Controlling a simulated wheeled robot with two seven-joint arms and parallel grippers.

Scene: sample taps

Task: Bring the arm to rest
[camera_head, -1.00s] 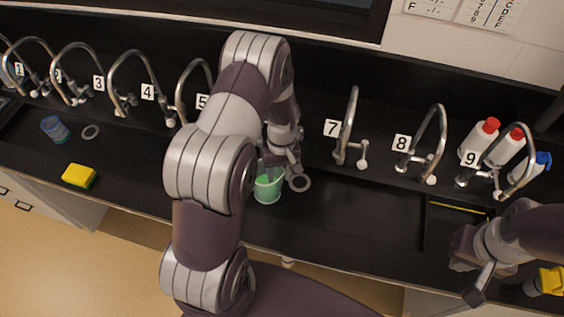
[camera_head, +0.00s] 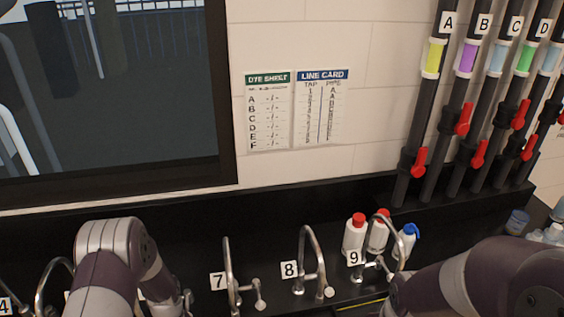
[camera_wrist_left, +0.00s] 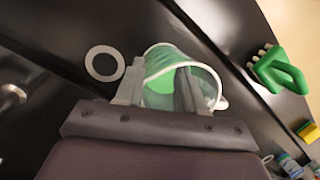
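In the left wrist view, my left gripper (camera_wrist_left: 157,88) has its two fingers spread apart. A clear cup with green contents (camera_wrist_left: 208,80) is right at the fingers, and the right finger overlaps it; I cannot tell whether they touch. In the head view my left arm (camera_head: 110,262) rises at the lower left, and its gripper is out of the picture. My right arm (camera_head: 475,282) comes in at the lower right; its gripper is not in view.
A grey ring (camera_wrist_left: 103,63) lies near the cup. A green object (camera_wrist_left: 280,68) and yellow sponge (camera_wrist_left: 307,131) are to the right. Tap 7 (camera_head: 228,270) and tap 8 (camera_head: 310,262) stand between my arms. White bottles (camera_head: 355,236) are behind tap 9. Red-handled pipes (camera_head: 418,165) rise at right.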

